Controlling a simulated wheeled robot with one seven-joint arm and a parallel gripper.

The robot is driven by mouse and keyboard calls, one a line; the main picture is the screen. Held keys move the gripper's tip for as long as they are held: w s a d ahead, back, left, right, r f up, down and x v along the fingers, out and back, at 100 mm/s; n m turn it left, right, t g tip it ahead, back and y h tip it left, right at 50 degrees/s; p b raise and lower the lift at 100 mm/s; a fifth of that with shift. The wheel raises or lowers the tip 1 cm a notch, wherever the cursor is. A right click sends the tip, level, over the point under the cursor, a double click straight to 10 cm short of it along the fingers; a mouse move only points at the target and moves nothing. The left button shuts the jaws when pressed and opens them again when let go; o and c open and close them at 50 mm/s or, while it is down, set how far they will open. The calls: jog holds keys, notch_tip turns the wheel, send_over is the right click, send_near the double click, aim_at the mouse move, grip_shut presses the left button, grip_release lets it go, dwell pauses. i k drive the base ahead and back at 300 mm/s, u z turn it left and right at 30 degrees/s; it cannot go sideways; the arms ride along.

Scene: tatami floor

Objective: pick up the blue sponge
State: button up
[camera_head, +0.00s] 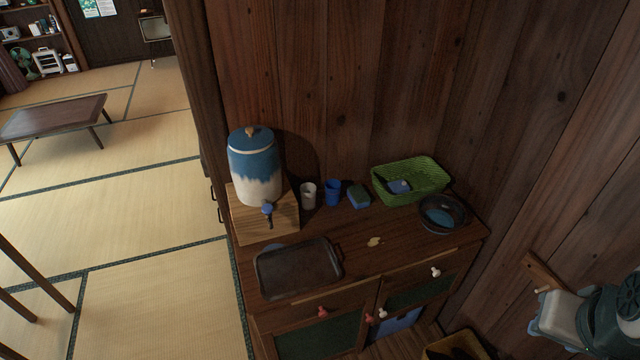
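A small block that looks like the blue sponge (358,196) lies on the wooden cabinet top, just right of a blue cup (332,192). It shows blue and greenish faces. Another small blue item (399,187) lies inside the green basket (425,182); I cannot tell what it is. My gripper's fingers cannot be made out in this view, so nothing shows of what it holds.
The cabinet (365,272) also bears a blue-and-white dispenser (256,170), a white cup (308,196), a dark tray (298,268), a dark bowl (455,206) and a small yellowish item (375,241). Wooden walls stand close behind and right. Open tatami (120,230) lies left.

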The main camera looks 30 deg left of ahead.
aim_at(358, 197)
jog(key=u, duration=0.8)
jog(key=i, duration=0.8)
jog(key=u, duration=1.2)
jog(key=i, duration=0.25)
jog(key=u, duration=0.1)
